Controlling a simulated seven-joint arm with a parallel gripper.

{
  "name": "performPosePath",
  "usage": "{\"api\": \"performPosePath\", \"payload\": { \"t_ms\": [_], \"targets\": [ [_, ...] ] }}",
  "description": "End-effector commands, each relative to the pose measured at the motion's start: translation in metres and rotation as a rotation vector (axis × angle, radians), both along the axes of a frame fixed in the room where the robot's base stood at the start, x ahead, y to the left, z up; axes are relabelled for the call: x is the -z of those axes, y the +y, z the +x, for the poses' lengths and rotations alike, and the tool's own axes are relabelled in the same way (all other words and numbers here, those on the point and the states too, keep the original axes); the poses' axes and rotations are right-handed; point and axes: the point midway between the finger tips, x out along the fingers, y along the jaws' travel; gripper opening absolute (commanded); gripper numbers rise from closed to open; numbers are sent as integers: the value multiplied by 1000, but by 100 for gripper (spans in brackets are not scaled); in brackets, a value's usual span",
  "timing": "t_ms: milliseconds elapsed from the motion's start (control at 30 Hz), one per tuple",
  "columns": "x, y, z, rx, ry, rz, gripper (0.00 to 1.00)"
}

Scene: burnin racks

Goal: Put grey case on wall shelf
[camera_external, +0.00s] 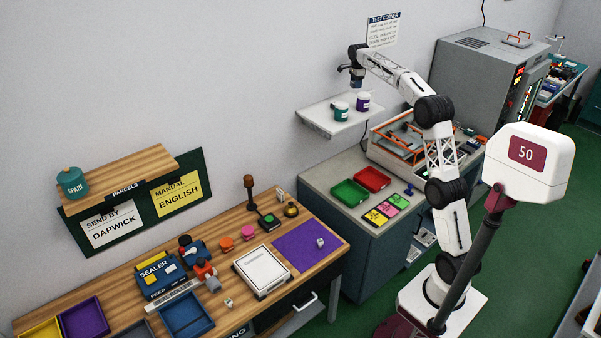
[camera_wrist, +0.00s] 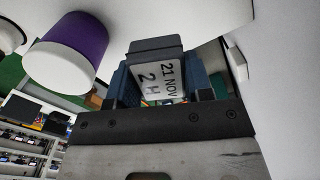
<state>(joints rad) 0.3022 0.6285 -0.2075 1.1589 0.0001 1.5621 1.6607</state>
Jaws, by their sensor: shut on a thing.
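My gripper (camera_external: 357,75) is above the white wall shelf (camera_external: 318,117) in the external view. In the wrist view my gripper (camera_wrist: 158,88) is shut on a dark grey case (camera_wrist: 155,46) with a white label reading "21 NOV" and "2 H". The case is between the blue-grey fingers, which hide part of it. In the external view it is too small to make out clearly. The gripper appears higher than the shelf; the exact gap under the case cannot be told.
A teal-and-white cup (camera_external: 341,111) and a purple-and-white cup (camera_external: 363,102) stand on the shelf. The purple cup also shows close to the case in the wrist view (camera_wrist: 78,45). The shelf's left part is bare. A sign (camera_external: 383,30) hangs above.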

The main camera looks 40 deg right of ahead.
Motion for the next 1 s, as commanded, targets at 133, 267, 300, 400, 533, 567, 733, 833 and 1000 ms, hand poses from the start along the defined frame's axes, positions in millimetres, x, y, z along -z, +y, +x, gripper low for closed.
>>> {"api": "performPosePath", "payload": {
  "t_ms": [133,267,300,400,533,567,733,833,1000],
  "targets": [
    [21,0,0,0,1,0,22],
    [35,0,0,0,1,0,22],
    [37,0,0,0,0,0,22],
    [39,0,0,0,0,0,22],
    [40,0,0,0,0,0,22],
    [40,0,0,0,0,0,22],
    [42,0,0,0,1,0,22],
    [49,0,0,0,3,1,22],
    [68,0,-1,0,2,1,22]
  ]
}}
